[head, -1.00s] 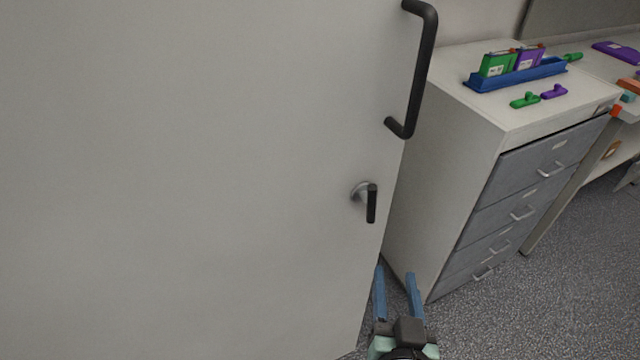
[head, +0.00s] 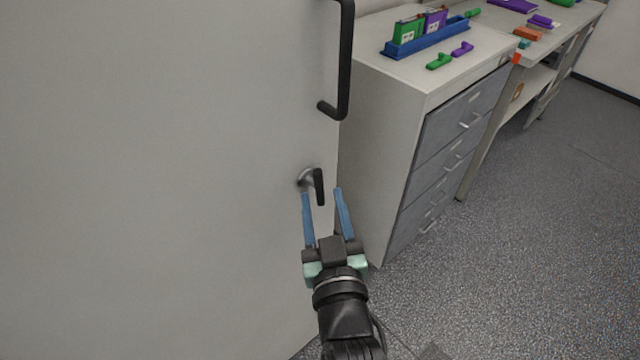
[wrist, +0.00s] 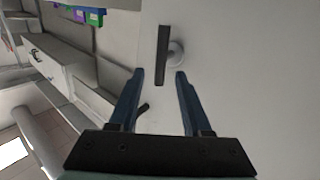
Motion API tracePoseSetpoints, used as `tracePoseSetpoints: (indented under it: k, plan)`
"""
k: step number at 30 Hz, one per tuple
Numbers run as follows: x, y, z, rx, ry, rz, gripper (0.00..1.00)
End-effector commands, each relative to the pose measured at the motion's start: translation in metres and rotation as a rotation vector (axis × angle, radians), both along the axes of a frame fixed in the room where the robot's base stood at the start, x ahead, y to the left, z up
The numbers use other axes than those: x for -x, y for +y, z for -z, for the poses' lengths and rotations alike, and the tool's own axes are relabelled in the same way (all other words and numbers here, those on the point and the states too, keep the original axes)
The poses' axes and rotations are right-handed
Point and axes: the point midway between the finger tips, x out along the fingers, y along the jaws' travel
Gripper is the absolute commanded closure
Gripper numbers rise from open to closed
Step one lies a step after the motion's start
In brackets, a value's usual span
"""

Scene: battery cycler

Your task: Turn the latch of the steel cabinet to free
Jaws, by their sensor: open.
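The latch (head: 319,186) is a short black lever on a round metal base, set on the pale grey door of the steel cabinet (head: 150,190) near its right edge. The lever hangs down, slightly tilted. My gripper (head: 322,192) is open and empty, its blue fingers pointing up at the latch, one to each side in the head view. In the wrist view, the black lever (wrist: 163,50) stands ahead with one end between the fingertips (wrist: 160,73). I cannot tell whether the fingers touch it.
A long black door handle (head: 346,70) sticks out above the latch. A drawer unit (head: 375,130) stands close right of the door, with a blue rack (head: 425,42) and small green and purple pieces on top. The speckled floor (head: 520,240) at the right is clear.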

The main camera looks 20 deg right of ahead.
Motion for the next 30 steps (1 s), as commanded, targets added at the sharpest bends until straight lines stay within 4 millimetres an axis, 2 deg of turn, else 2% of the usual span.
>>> tracePoseSetpoints:
  k: [3, 7, 19, 20, 27, 28, 30]
  plan:
    - [-0.017, -0.004, -0.001, -0.001, -0.001, 0.000, 0.51]
    - [-0.028, -0.007, -0.001, 0.000, -0.001, 0.000, 0.51]
    - [-0.035, -0.009, 0.000, 0.000, 0.000, 0.000, 0.51]
    - [-0.034, -0.009, 0.000, 0.000, 0.001, 0.000, 0.53]
    - [-0.034, -0.009, 0.000, 0.001, 0.001, 0.001, 0.96]
    - [-0.034, -0.009, 0.000, 0.000, 0.002, 0.001, 1.00]
    - [-0.034, -0.009, 0.001, 0.000, 0.002, 0.001, 1.00]
